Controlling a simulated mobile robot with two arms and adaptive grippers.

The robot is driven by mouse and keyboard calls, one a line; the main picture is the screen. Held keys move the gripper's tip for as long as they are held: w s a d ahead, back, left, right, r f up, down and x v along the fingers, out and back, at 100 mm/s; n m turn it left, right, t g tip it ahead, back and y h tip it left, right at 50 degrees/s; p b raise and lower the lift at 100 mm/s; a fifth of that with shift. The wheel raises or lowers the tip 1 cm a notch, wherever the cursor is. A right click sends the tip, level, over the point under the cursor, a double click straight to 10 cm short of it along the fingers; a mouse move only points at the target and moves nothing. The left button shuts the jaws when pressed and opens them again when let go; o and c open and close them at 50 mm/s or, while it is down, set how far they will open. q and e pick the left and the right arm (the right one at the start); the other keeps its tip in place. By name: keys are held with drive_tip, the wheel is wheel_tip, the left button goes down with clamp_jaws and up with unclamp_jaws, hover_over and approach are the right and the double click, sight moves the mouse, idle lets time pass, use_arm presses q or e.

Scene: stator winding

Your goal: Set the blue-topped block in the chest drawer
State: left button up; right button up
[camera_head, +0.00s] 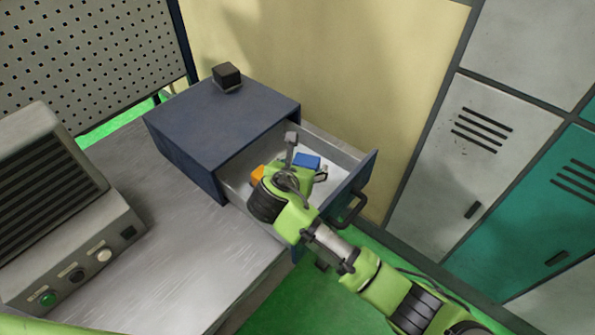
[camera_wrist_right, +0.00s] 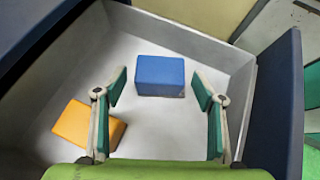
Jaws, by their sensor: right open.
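The blue-topped block (camera_head: 307,161) lies in the pulled-out drawer (camera_head: 344,157) of the dark blue chest (camera_head: 222,112). In the right wrist view the block (camera_wrist_right: 161,76) rests on the drawer floor, apart from the walls. My right gripper (camera_head: 305,160) is over the drawer; in the wrist view its two fingers (camera_wrist_right: 161,90) are spread, with the block between and just beyond the tips, not held. My left gripper is not in view.
An orange block (camera_wrist_right: 88,125) lies in the drawer at the left of the wrist view, partly hidden in the head view. A small dark block (camera_head: 227,75) sits on the chest top. A grey machine with buttons (camera_head: 65,215) stands on the metal bench (camera_head: 180,265). Lockers (camera_head: 470,150) stand at right.

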drive_tip(key=v, duration=0.9)
drive_tip(key=shift+r, duration=0.15)
idle(0.8)
